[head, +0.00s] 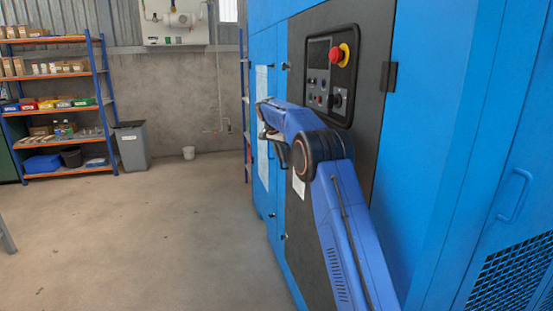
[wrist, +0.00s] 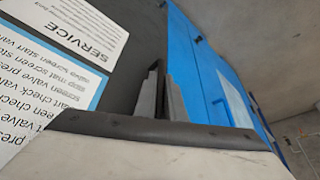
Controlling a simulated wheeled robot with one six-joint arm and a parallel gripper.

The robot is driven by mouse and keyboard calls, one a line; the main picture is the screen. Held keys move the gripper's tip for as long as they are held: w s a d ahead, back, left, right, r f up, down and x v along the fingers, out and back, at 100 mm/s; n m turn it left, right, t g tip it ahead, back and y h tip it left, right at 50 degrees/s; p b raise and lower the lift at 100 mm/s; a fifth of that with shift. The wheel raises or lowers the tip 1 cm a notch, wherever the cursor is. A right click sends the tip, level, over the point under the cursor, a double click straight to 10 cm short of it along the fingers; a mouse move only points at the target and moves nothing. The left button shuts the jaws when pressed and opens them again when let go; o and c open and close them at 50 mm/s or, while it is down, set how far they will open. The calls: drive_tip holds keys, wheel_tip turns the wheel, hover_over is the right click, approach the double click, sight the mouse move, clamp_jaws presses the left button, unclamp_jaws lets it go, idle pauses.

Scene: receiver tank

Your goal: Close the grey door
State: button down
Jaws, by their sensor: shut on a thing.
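The grey door (head: 304,235) is a tall dark panel on the front of a blue machine (head: 425,150). Its black hinge (head: 389,77) is on the right, and its free edge with small latches (head: 285,66) is on the left. It is at most slightly ajar; I cannot tell the gap. In the wrist view, the door (wrist: 146,35) fills the upper left. My gripper (wrist: 163,82) is at its free edge, its fingers close together on a dark part, seemingly of the door. That part is mostly hidden. In the head view, my arm covers the door's middle.
A control panel (head: 329,75) with a red stop button (head: 339,55) sits on the door. White service labels (wrist: 75,30) are beside my gripper. The floor (head: 150,235) is clear.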

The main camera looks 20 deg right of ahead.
drive_tip(key=shift+d+r, duration=0.1)
drive_tip(key=shift+d, duration=0.45)
drive_tip(key=c, duration=2.1)
unclamp_jaws()
drive_tip(key=shift+d, duration=0.15)
drive_tip(key=v, duration=1.1)
drive_tip(key=a+v, duration=0.1)
drive_tip(key=v, duration=0.5)
drive_tip(key=shift+a+r, duration=0.1)
drive_tip(key=shift+a, duration=0.05)
